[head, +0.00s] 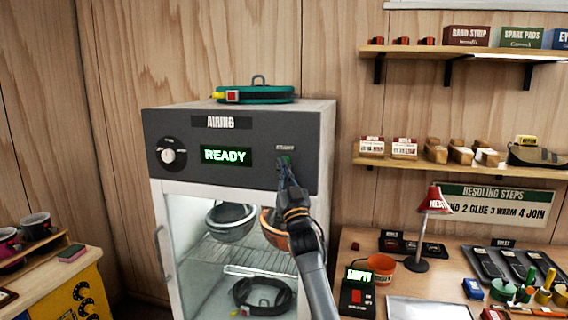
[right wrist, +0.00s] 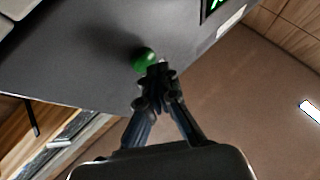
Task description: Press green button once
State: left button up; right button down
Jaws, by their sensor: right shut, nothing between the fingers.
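The green button (right wrist: 145,59) shows in the right wrist view as a round knob on the dark front panel. In the head view the button (head: 285,161) is largely hidden behind my right gripper, below a small label. My right gripper (head: 284,172) is shut and empty, with its tips at the button. In the right wrist view the fingertips (right wrist: 157,72) overlap the button's lower edge; whether they touch it I cannot tell. The panel's display (head: 226,155) reads READY in green. My left gripper is not in view.
A workbench with a red lamp (head: 434,200) stands at right, and a yellow cabinet (head: 84,285) at left.

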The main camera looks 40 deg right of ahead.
jog(key=shift+w+d, duration=0.25)
jog(key=shift+d, duration=0.1)
dwell(0.4)
jog(key=shift+a, duration=0.1)
jog(key=shift+s+a, duration=0.55)
dwell(0.4)
jog(key=shift+s+a+p, duration=0.7)
jog(key=shift+s+a, duration=0.9)
jog(key=shift+a, duration=0.3)
